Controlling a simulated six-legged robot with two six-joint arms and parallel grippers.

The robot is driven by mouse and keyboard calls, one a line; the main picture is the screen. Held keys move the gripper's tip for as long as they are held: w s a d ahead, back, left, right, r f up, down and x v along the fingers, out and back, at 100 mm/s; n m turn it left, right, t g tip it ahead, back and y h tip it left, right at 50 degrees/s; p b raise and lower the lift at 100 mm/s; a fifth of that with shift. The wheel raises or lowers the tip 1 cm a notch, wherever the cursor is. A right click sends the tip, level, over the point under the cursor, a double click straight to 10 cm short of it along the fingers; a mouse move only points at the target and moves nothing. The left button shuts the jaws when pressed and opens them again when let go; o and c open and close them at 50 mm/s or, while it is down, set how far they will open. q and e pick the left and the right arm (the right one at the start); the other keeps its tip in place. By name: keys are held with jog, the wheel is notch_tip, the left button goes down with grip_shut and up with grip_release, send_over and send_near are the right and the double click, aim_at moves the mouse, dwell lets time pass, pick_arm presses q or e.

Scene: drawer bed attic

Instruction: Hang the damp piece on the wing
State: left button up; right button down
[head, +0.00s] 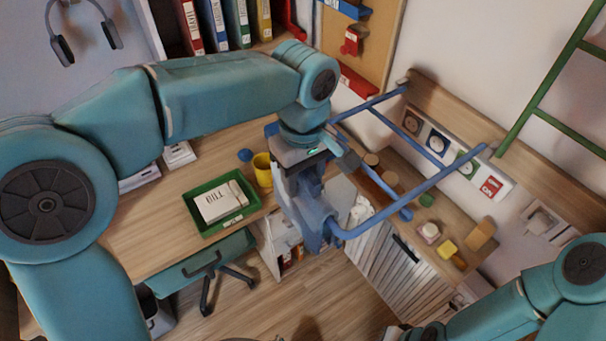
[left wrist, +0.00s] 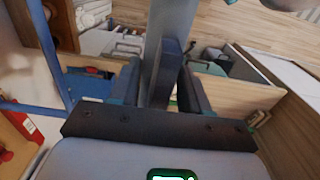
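The blue wing (head: 412,198), a frame of bars, juts out from the wall board over the low cabinets. My left gripper (head: 318,238) points down at the frame's near outer corner. In the left wrist view, the fingers (left wrist: 165,95) stand close on both sides of a blue-grey bar (left wrist: 172,35), which looks like the wing's outer bar. The fingers hide the contact. A small white crumpled thing (head: 359,212) shows behind the gripper; I cannot tell whether it is the damp piece. No cloth hangs on the visible bars.
The desk holds a green tray (head: 246,205) with a white box and a yellow mug (head: 263,170). A striped hamper-like front (head: 385,260) stands below the wing. A green ladder (head: 545,80) leans at right. Small items line the right shelf. Floor below is partly clear.

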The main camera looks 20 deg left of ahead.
pick_arm(q)
jog(key=o, duration=0.4)
jog(key=shift+s, duration=0.1)
jog(key=shift+r, duration=0.2)
notch_tip(320, 180, up, 16)
jog(key=shift+p, duration=1.15)
